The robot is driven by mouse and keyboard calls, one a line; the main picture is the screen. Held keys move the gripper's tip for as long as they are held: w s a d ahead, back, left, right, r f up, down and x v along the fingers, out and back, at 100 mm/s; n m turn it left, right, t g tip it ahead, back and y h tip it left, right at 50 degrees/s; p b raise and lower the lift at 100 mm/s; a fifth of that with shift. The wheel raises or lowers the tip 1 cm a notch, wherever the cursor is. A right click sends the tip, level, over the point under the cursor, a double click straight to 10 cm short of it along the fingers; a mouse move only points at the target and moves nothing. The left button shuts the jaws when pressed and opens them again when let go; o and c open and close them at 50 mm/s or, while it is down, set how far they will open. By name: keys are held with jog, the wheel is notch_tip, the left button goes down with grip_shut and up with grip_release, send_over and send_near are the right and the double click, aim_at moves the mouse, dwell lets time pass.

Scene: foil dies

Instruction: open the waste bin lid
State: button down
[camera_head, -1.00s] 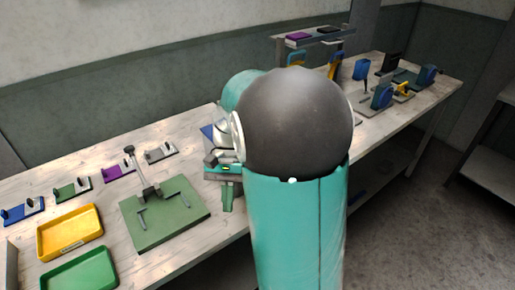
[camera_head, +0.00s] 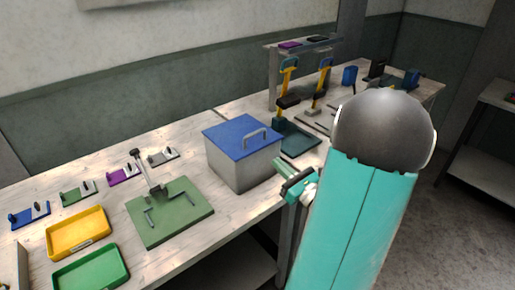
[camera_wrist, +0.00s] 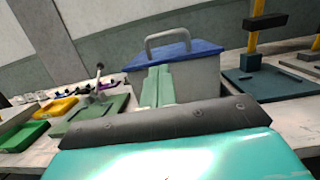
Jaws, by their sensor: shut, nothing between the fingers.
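The waste bin (camera_head: 243,167) is a grey box on the bench, in the middle of the head view. Its blue lid (camera_head: 230,134) lies flat on top and is closed, with a grey arched handle (camera_head: 255,137) on it. My gripper (camera_head: 277,164) is shut and empty, just right of the bin's front right side and below the lid's level. In the wrist view the shut green fingers (camera_wrist: 157,85) point at the bin's grey wall (camera_wrist: 196,80), below the blue lid (camera_wrist: 172,56) and handle (camera_wrist: 168,40). I cannot tell whether they touch it.
A green board (camera_head: 170,212) with a lever clamp stands left of the bin. Yellow (camera_head: 78,232) and green (camera_head: 92,270) trays lie at the front left. A dark press with a yellow column (camera_head: 288,85) stands close behind the bin's right.

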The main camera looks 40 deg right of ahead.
jog(key=x, duration=1)
jog(key=shift+d+h, duration=0.3)
jog(key=shift+s, duration=0.1)
